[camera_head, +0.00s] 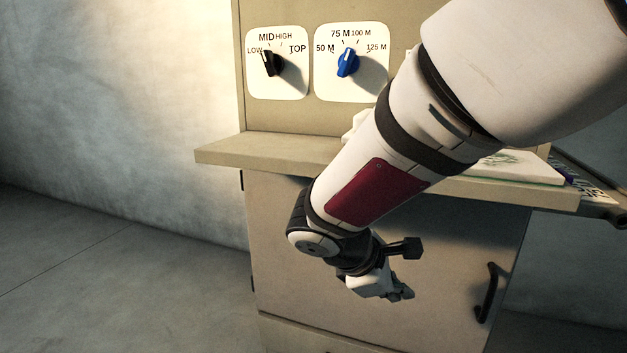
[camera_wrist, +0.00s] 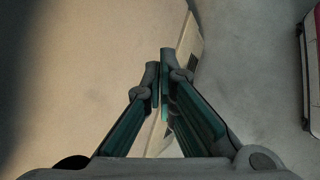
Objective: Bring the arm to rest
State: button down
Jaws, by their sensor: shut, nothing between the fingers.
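My arm crosses the head view from the upper right down to the middle. My gripper (camera_head: 403,294) hangs at its lower end, in front of the cabinet door and below the shelf edge. In the wrist view my gripper (camera_wrist: 159,62) has its two fingertips close together at the middle, with nothing between them.
A beige cabinet (camera_head: 285,225) with a ledge (camera_head: 265,150) stands behind my arm. Its panel has a black knob (camera_head: 270,63) and a blue knob (camera_head: 347,63). A dark door handle (camera_head: 487,293) is right of my gripper. Bare floor (camera_head: 110,270) lies to the left.

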jog(key=s+d+r+m+g+y, duration=0.1)
jog(key=s+d+r+m+g, duration=0.15)
jog(key=s+d+m, duration=0.4)
jog(key=s+d+r+m+g+y, duration=0.1)
jog(key=s+d+r+m, duration=0.15)
jog(key=s, duration=0.75)
jog(key=s+a+m+y, duration=0.2)
jog(key=s+m+y, duration=0.15)
jog(key=s, duration=0.35)
jog(key=s+a+m+y, duration=0.2)
jog(key=s+m, duration=0.2)
jog(key=s, duration=0.3)
notch_tip(320, 180, up, 32)
jog(key=t+p, duration=0.3)
jog(key=p, duration=2.7)
jog(key=shift+r, duration=0.2)
jog(key=shift+d+n+t, duration=0.2)
jog(key=shift+n+t, duration=0.05)
